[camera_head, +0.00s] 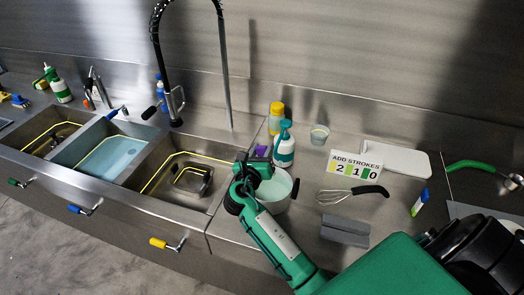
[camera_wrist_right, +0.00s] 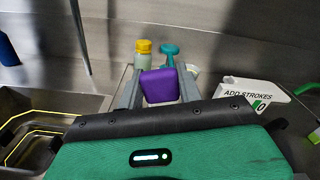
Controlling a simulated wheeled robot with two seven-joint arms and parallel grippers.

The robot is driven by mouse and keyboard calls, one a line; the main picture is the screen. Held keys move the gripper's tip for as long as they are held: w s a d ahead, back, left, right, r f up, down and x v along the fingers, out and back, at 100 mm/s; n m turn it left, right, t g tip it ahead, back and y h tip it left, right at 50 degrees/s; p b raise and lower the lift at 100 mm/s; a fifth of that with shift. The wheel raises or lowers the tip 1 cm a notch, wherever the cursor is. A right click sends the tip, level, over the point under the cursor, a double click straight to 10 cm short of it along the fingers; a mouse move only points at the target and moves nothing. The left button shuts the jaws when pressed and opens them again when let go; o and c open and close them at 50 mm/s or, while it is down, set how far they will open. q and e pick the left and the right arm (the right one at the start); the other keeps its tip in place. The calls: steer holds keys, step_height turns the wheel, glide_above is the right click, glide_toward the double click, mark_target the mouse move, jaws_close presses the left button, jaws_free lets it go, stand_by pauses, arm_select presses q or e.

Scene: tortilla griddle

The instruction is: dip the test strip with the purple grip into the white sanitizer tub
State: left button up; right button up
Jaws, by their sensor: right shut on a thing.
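The purple grip (camera_head: 262,151) of the test strip shows just beyond my right gripper (camera_head: 258,160). In the right wrist view the purple grip (camera_wrist_right: 158,86) sits between the two fingers of my right gripper (camera_wrist_right: 158,90), which is shut on it. The strip below the grip is hidden. The white tub (camera_head: 281,203), with pale green liquid inside, stands on the counter directly below and beside the gripper, which covers part of its opening. I cannot tell whether the strip touches the liquid. My left gripper is not in view.
A yellow-capped bottle (camera_head: 276,118) and a teal-topped bottle (camera_head: 284,148) stand behind the tub. Right of it are a small cup (camera_head: 319,134), an "ADD STROKES 210" sign (camera_head: 354,167), a whisk (camera_head: 345,194) and a grey block (camera_head: 345,231). Sink basins (camera_head: 176,178) lie left.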

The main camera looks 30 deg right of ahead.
step_height(320, 180, down, 3)
steer(key=shift+r+b, duration=0.1)
steer(key=shift+b, duration=1.15)
step_height(320, 180, down, 6)
steer(key=b, duration=0.2)
steer(key=shift+r, duration=0.1)
stand_by(1.9)
step_height(320, 180, up, 8)
steer(key=p, duration=0.9)
stand_by(1.0)
